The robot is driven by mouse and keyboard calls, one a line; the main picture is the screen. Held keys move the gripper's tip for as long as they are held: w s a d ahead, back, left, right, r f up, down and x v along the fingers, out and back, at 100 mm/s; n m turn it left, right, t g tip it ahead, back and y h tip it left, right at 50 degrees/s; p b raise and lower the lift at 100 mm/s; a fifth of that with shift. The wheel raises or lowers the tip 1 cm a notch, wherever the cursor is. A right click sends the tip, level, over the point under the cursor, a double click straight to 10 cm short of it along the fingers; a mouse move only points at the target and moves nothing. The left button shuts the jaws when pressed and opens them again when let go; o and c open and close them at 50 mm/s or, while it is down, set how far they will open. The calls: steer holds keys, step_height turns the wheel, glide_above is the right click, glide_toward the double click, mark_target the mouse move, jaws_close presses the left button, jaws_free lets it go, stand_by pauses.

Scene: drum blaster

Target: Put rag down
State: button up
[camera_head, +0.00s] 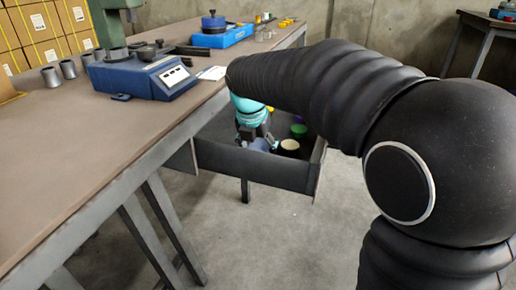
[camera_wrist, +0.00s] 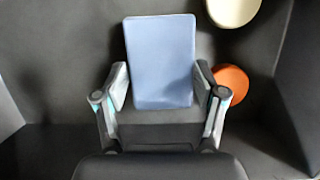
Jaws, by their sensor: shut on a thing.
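The rag (camera_wrist: 160,62) is a light blue rectangular block-like cloth. In the wrist view it sits between the two fingers of my gripper (camera_wrist: 160,88), which is shut on its sides. In the head view, my gripper (camera_head: 256,138) reaches down into an open drawer (camera_head: 250,168) under the table edge. A small pale blue part of the rag (camera_head: 259,145) shows there between the fingers. The dark drawer floor lies below the rag; I cannot tell whether the rag touches it.
In the drawer, a cream-topped container (camera_head: 290,147) and a green-lidded one (camera_head: 299,130) stand right of the gripper. The wrist view shows an orange round lid (camera_wrist: 231,84) close to the right finger. The drawer floor left of the rag (camera_wrist: 70,70) is clear.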

steer(key=shift+f, duration=0.15)
steer(key=o, duration=1)
steer(key=p+v, duration=0.2)
steer(key=v, duration=1)
